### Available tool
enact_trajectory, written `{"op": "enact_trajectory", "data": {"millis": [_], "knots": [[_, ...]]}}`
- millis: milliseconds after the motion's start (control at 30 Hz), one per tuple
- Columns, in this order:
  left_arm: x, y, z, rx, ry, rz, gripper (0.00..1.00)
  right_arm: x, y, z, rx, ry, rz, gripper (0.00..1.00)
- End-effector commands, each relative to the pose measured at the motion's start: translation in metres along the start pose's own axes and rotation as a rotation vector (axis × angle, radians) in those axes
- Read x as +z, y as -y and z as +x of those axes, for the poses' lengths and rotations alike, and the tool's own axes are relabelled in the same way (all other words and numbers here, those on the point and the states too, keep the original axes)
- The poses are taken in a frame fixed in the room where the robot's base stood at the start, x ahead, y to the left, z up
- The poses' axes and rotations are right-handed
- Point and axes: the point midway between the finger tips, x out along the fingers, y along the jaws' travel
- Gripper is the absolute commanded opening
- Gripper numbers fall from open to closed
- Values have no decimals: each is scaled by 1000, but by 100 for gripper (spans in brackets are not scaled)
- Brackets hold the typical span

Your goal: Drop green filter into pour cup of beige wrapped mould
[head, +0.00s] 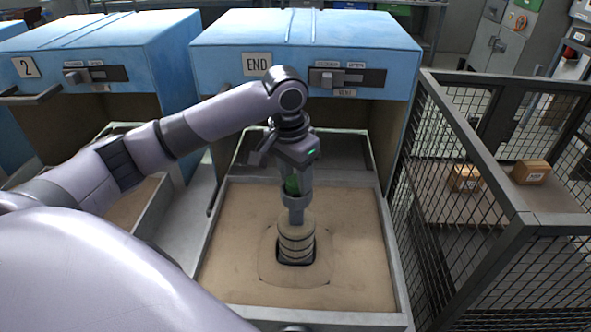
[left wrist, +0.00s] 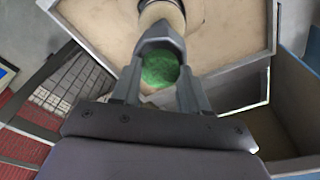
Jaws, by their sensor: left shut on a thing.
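The beige wrapped mould (head: 296,243) with dark bands stands upright in the sand bed in the head view. Its top end also shows at the top of the left wrist view (left wrist: 160,14). My left gripper (head: 296,207) points down directly above the mould, its tips close to the top. It is shut on the green filter (head: 292,185), which shows as a round green piece between the fingers in the left wrist view (left wrist: 160,67). The fingers hide the pour cup opening, and I cannot tell whether they touch it. My right gripper is not in view.
The sand tray (head: 208,262) has a raised grey rim around it. A blue cabinet marked END (head: 225,60) stands behind, with another blue one marked 2 (head: 120,50) at left. A wire mesh cage (head: 450,130) holding small boxes stands close on the right.

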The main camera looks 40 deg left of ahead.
Motion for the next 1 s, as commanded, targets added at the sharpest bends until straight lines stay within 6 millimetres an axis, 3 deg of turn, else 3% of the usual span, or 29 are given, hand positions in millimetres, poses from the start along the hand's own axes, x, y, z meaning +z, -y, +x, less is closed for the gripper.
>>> {"op": "enact_trajectory", "data": {"millis": [433,467,533,833,1000], "knots": [[0,0,0,0,1,1,16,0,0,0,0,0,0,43],[0,0,0,0,1,1,51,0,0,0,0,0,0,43],[0,0,0,0,0,0,74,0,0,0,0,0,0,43],[0,0,-1,0,0,0,74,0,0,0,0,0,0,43],[-1,0,-19,-1,-5,1,74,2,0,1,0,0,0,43]]}}
